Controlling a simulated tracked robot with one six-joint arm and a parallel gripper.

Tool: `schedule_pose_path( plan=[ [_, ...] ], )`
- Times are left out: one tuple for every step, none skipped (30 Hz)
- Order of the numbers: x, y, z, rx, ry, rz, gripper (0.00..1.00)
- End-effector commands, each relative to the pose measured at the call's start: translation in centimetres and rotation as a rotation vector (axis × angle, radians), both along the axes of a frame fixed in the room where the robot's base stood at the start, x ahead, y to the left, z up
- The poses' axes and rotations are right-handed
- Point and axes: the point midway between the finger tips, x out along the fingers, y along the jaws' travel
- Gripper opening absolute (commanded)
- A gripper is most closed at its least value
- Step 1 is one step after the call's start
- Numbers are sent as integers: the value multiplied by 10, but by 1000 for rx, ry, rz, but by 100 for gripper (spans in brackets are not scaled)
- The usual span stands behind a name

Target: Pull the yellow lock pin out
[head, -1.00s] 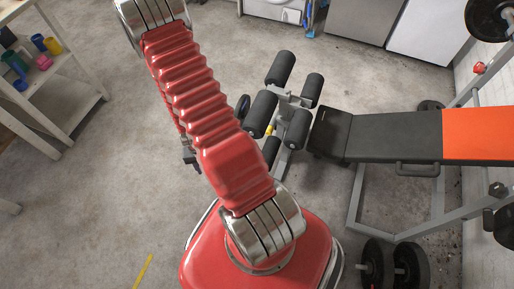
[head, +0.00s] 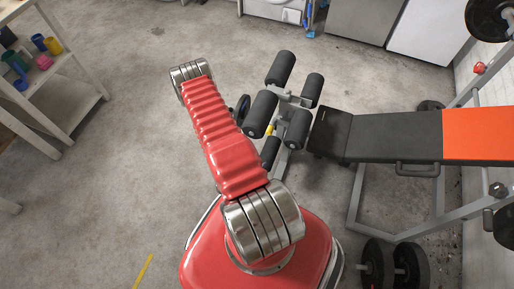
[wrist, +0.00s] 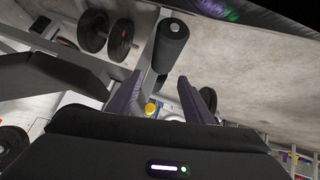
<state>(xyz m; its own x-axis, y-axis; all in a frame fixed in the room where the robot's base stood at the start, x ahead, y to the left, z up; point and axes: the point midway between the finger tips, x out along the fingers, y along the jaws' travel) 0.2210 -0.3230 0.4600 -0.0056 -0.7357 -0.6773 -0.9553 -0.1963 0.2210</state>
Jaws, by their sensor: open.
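The yellow lock pin (head: 270,130) shows as a small yellow knob on the grey frame of the bench's leg-roller end. In the wrist view its round yellow head (wrist: 151,107) lies between my two purple fingers, closer to the left one. My gripper (wrist: 160,92) is open, with nothing held between the fingers. A gap to the pin seems to remain, but I cannot tell how deep it is. The pin's lower part is hidden by my gripper's dark body.
Black foam rollers (head: 261,114) surround the pin; one roller (wrist: 171,45) stands just beyond my fingers. The black and orange bench pad (head: 394,136) extends right. Dumbbells (head: 411,264) lie on the floor. A shelf (head: 75,100) stands left, with open floor between.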

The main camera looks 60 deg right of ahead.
Motion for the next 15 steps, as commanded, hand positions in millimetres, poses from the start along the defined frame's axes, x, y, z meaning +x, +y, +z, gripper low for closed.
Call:
schedule_pose_path(
  plan=[
    [0, -9, 8, -61, -12, 0, 46],
    [2, -15, 14, -100, -22, 3, 46],
    [4, -22, 23, -152, -35, 6, 46],
    [6, -27, 29, -187, -45, 8, 46],
    [8, -31, 36, -218, -55, 11, 46],
    [11, -36, 44, -256, -66, 15, 46],
    [13, -39, 49, -281, -73, 18, 46],
    [14, -42, 54, -303, -80, 21, 46],
    [16, -44, 59, -324, -86, 24, 46],
    [17, -45, 62, -336, -91, 26, 46],
    [18, -46, 64, -346, -94, 29, 46],
    [18, -47, 66, -354, -98, 30, 46],
    [19, -47, 67, -357, -99, 31, 46],
    [19, -47, 67, -358, -101, 31, 46],
    [19, -47, 68, -358, -101, 31, 46]
  ],
)
